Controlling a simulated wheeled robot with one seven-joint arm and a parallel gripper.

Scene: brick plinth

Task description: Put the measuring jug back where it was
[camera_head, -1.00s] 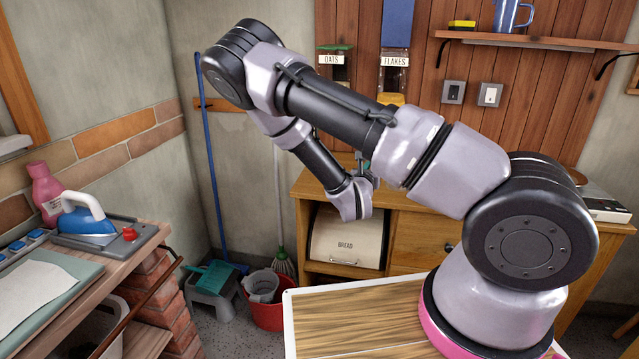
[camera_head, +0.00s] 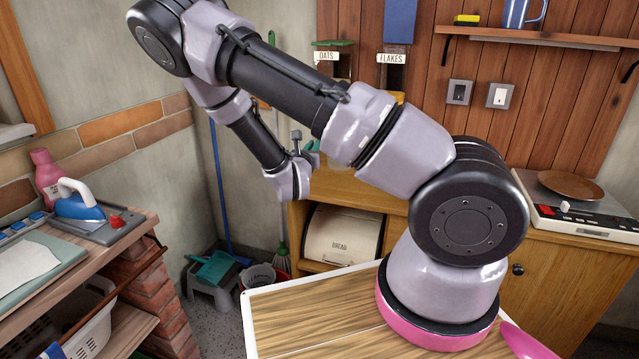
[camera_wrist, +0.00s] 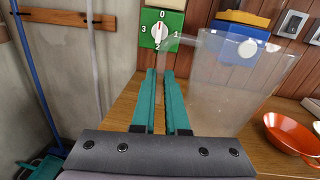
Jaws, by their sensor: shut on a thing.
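The measuring jug (camera_wrist: 235,85) is a clear, see-through vessel on the right side of the wrist view. My gripper (camera_wrist: 160,75), with two teal fingers, is shut at the jug's left side, apparently on its handle; the clear walls make the exact grip hard to tell. The jug looks roughly upright, in front of the wooden wall and above the wooden cabinet top. In the head view only a bit of teal finger (camera_head: 312,147) shows beyond my wrist, and I cannot make out the jug there.
A green dial plate (camera_wrist: 162,29) hangs on the wall ahead. A red-orange pan (camera_wrist: 292,133) stands on the cabinet top at right. A bread bin (camera_head: 343,234) sits in the cabinet below. A scale-like appliance (camera_head: 590,218) bears a brown plate. A shelf (camera_head: 560,40) holds a blue mug.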

